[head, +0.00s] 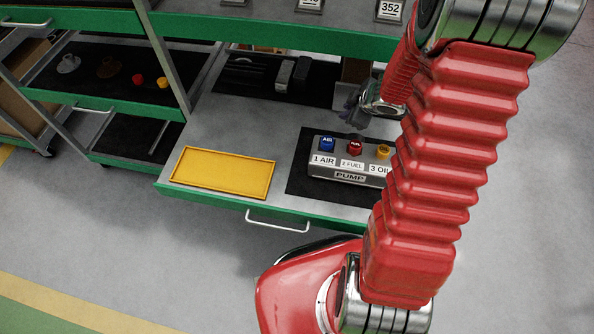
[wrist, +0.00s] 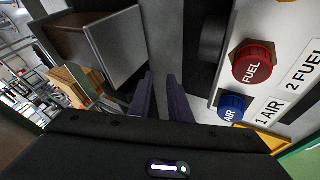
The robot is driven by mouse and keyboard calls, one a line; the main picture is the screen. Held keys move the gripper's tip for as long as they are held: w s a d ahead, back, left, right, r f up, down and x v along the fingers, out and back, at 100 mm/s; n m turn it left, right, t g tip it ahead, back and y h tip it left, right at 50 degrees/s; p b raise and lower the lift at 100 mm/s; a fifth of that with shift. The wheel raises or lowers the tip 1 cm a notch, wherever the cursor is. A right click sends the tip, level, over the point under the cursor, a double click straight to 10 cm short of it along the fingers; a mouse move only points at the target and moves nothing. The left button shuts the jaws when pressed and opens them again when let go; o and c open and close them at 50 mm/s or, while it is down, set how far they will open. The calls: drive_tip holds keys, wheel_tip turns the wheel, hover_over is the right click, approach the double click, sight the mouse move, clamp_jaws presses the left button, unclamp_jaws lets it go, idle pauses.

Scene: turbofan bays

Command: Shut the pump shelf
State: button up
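The pump shelf (head: 215,128) is a grey drawer-like shelf with a green front edge, and it is pulled out from the rack. A white bar handle (head: 278,222) is on its front. The pump block (head: 348,170) sits on a black mat at the right of the shelf, with blue, red and yellow caps. My gripper (head: 352,108) is above the shelf behind the pump block, partly hidden by my arm. In the wrist view its dark fingers (wrist: 161,90) are a little apart with nothing between them. The FUEL cap (wrist: 252,64) and AIR cap (wrist: 231,107) show at right.
A yellow tray (head: 223,191) lies on the shelf's left part. Dark and grey parts (head: 280,75) lie on a black mat at the back. A green-edged upper shelf (head: 270,32) is above. Another rack (head: 100,95) stands at left. The floor before the shelf is clear.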

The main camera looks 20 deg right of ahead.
drive_tip(key=shift+o, duration=1.3)
drive_tip(key=s+d+r+m+g+h, duration=0.1)
drive_tip(key=s+d+r+m+h, duration=0.1)
drive_tip(key=d, duration=0.3)
drive_tip(key=shift+s+m+h, duration=0.6)
drive_tip(key=shift+h, duration=0.1)
drive_tip(key=s+r+m+g+h, duration=0.2)
drive_tip(key=s+r+m+g, duration=0.15)
drive_tip(key=s+r, duration=0.3)
drive_tip(key=s+a+r+m+t+y, duration=0.1)
drive_tip(key=s+a+r, duration=0.3)
drive_tip(key=a, duration=0.4)
drive_tip(key=s+a+r+m+t+y, duration=0.1)
drive_tip(key=s+a+r+y, duration=0.1)
drive_tip(key=s+a+r, duration=0.3)
drive_tip(key=s+a+r+m+t+y, duration=0.1)
drive_tip(key=s+a+r, duration=0.3)
drive_tip(key=a+r, duration=0.3)
drive_tip(key=a, duration=0.4)
drive_tip(key=shift+s+y, duration=0.25)
drive_tip(key=shift+y, duration=0.15)
drive_tip(key=shift+d+r+m, duration=0.1)
drive_tip(key=shift+d+m, duration=0.05)
drive_tip(key=shift+m, duration=0.1)
